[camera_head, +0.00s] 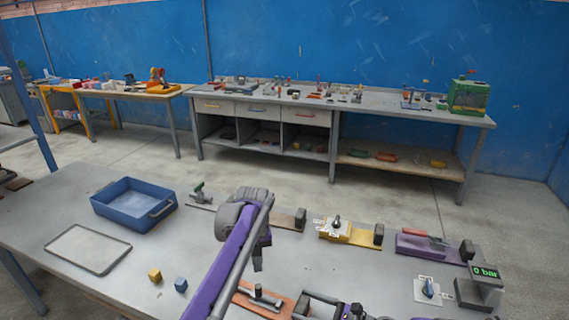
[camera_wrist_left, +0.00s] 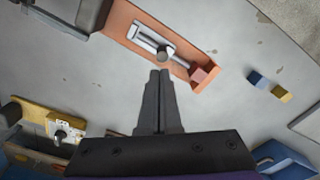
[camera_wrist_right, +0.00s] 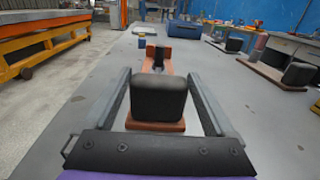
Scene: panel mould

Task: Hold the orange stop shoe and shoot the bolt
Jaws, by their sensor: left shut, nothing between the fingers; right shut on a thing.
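The orange board (camera_head: 244,298) lies on the near table and carries a grey metal bolt (camera_head: 262,297) with a round knob. The left wrist view shows the bolt (camera_wrist_left: 150,38), its knob (camera_wrist_left: 162,55) and a reddish block (camera_wrist_left: 203,74) at the board's end. The dark stop shoe (camera_wrist_right: 158,98) stands upright at the board's other end. My right gripper (camera_wrist_right: 160,80) is shut on the shoe, one finger on each side. My left gripper (camera_wrist_left: 160,74) is shut and empty, its tips just off the bolt knob in that view; contact is not visible. It also shows in the head view (camera_head: 257,266).
Behind stand a yellow board (camera_head: 350,232) and a purple board (camera_head: 428,248). A gauge (camera_head: 484,288) reading 0 bar is at right. A blue bin (camera_head: 135,205), a pale tray (camera_head: 88,249), a yellow cube (camera_head: 155,275) and a blue cube (camera_head: 180,286) are at left.

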